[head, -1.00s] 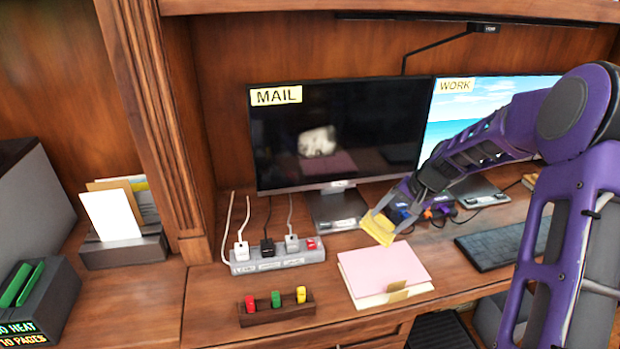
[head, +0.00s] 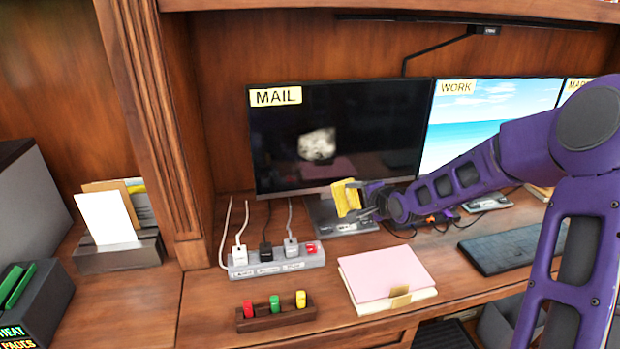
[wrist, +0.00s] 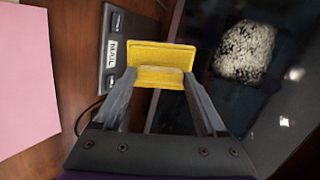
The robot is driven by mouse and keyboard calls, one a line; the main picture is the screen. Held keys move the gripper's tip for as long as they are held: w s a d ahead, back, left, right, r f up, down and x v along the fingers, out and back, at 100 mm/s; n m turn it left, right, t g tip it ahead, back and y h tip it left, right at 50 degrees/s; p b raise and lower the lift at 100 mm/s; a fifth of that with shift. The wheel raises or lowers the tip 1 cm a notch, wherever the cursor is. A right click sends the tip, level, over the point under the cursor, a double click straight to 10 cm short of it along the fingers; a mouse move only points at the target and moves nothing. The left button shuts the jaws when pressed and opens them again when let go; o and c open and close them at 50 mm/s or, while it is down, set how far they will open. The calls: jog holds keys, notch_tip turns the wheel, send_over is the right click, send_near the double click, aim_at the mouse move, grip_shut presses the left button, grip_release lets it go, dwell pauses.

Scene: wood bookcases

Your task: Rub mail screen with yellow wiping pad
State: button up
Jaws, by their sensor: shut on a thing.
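The mail screen (head: 375,125) is a dark monitor with a yellow MAIL label at its top left. A pale, speckled smudge (head: 317,145) shows left of its middle, and larger in the wrist view (wrist: 245,52). My gripper (head: 365,198) is shut on the yellow wiping pad (head: 347,198), in front of the screen's lower edge and right of and below the smudge. In the wrist view the pad (wrist: 160,58) sits between both fingers. The pad appears apart from the smudge; I cannot tell whether it touches the screen's lower edge.
The WORK screen (head: 490,115) stands at right. A power strip (head: 275,262) with plugs and cables lies at left. Pink-topped papers (head: 387,275), a block with colored pegs (head: 275,312) and a keyboard (head: 510,243) lie in front. The monitor base (head: 340,228) is below the pad.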

jog(key=shift+w+a+r+m+t, duration=0.15)
jog(key=shift+a+t, duration=0.1)
jog(key=shift+a, duration=0.25)
jog(key=shift+w+a+r+m+t, duration=0.15)
jog(key=shift+a+t, duration=0.1)
jog(key=shift+a, duration=0.2)
jog(key=a+r+m+t+b, duration=0.1)
jog(key=a+r+t+b, duration=0.3)
jog(key=a+r+t, duration=0.45)
jog(key=shift+w+a+f+g, duration=0.35)
jog(key=shift+w+a+g, duration=0.15)
jog(key=shift+w, duration=0.25)
jog(key=shift+w+a+f+g, duration=0.35)
jog(key=shift+w+a+g, duration=0.1)
jog(key=shift+w, duration=0.3)
jog(key=shift+w+a+f+g, duration=0.35)
jog(key=shift+w+a+g, duration=0.15)
jog(key=shift+w, duration=0.25)
jog(key=shift+x, duration=0.95)
jog(key=shift+d, duration=0.1)
